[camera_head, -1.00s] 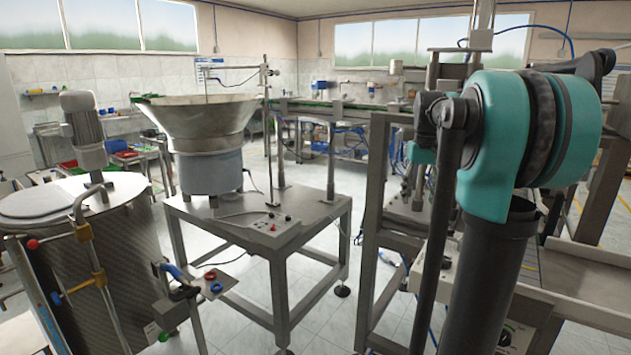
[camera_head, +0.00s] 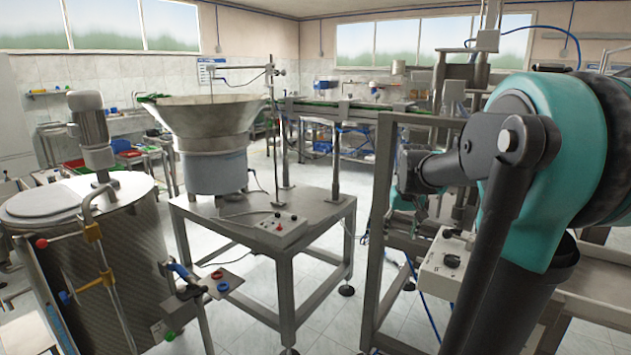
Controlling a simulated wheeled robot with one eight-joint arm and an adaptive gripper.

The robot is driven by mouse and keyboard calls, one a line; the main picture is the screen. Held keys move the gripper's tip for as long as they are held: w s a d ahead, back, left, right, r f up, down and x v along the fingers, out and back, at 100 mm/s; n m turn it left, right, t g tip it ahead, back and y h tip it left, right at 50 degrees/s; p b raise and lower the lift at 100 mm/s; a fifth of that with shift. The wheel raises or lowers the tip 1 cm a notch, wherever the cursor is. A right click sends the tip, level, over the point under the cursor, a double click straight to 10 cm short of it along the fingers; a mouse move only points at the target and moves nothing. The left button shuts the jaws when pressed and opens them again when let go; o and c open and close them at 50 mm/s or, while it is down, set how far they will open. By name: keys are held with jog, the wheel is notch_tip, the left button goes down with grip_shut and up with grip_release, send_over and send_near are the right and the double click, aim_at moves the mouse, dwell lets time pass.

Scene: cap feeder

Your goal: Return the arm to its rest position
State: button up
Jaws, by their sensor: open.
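My own arm fills the right side of the head view, with a large teal joint (camera_head: 545,150), a black link slanting down in front of it and a dark column below. Darker arm parts and a smaller teal part (camera_head: 402,192) show further left, in front of the machine frame. My gripper is not visible in this view. The cap feeder bowl (camera_head: 205,112), a wide metal funnel on a grey-blue base, stands on a steel table (camera_head: 320,212) left of my arm.
A control box (camera_head: 280,228) sits on the feeder table. A steel tank (camera_head: 110,270) with valves and a motor stands at the left. A button panel (camera_head: 222,284) is between tank and table. A metal frame (camera_head: 382,210) stands close to my arm. Floor between table and frame shows clear.

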jog(key=s+a+f, duration=0.2)
jog(key=s+f, duration=0.6)
jog(key=s, duration=0.2)
jog(key=s+a+f+t, duration=0.1)
jog(key=s+a+f, duration=0.2)
jog(key=s+f, duration=0.6)
jog(key=shift+s+a+f, duration=0.2)
jog(key=shift+s+a, duration=0.05)
jog(key=shift+s, duration=0.7)
